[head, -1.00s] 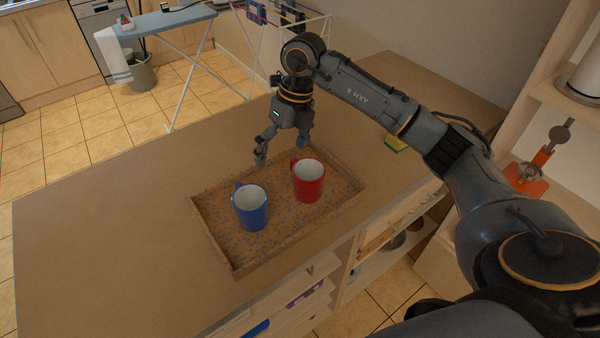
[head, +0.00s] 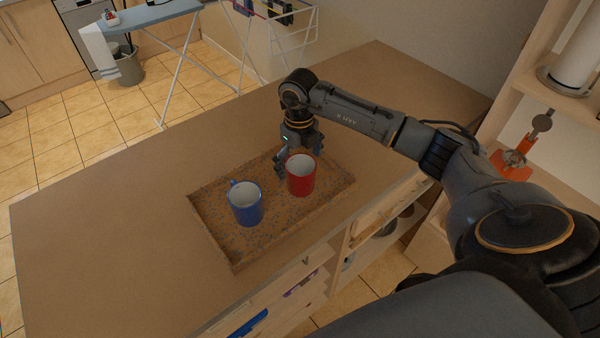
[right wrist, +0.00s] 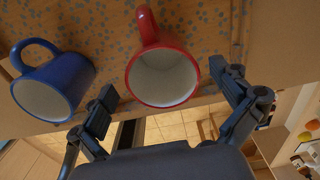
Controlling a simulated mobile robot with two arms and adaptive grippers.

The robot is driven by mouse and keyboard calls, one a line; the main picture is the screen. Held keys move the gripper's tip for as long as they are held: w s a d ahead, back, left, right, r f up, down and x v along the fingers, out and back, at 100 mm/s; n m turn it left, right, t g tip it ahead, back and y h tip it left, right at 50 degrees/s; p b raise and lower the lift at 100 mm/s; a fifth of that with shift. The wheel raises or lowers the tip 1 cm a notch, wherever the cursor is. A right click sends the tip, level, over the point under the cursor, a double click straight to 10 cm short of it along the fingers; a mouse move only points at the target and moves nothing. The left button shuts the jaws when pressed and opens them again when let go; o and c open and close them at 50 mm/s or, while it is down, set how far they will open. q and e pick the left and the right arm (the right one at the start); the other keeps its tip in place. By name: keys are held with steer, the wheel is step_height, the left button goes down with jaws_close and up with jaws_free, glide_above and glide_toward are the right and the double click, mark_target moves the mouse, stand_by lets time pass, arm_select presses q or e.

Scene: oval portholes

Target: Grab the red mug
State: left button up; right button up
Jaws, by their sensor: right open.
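The red mug (head: 300,177) stands upright in the right part of a speckled brown tray (head: 240,262). The blue mug (head: 247,206) stands upright to its left in the same tray. My right gripper (head: 296,165) is low, just behind the red mug, which hides part of it. In the right wrist view my right gripper (right wrist: 170,100) is open, with the red mug (right wrist: 162,76) between and slightly beyond its fingers. Its handle points away from the gripper there. The blue mug (right wrist: 52,85) lies outside the left finger. My left gripper is not in view.
The tray sits on a brown countertop (head: 110,215) with wide free room to the left. Open shelves (head: 385,235) are below its front edge. A shelf unit (head: 535,90) stands at the right. An ironing board (head: 160,14) is behind, on the tiled floor.

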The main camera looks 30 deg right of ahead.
mark_target(300, 170)
step_height(300, 170, down, 3)
steer(key=shift+d+f+p, duration=0.1)
steer(key=shift+p, duration=0.25)
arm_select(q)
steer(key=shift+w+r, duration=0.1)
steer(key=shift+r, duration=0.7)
arm_select(e)
steer(key=shift+c, duration=0.4)
steer(key=c, duration=1.4)
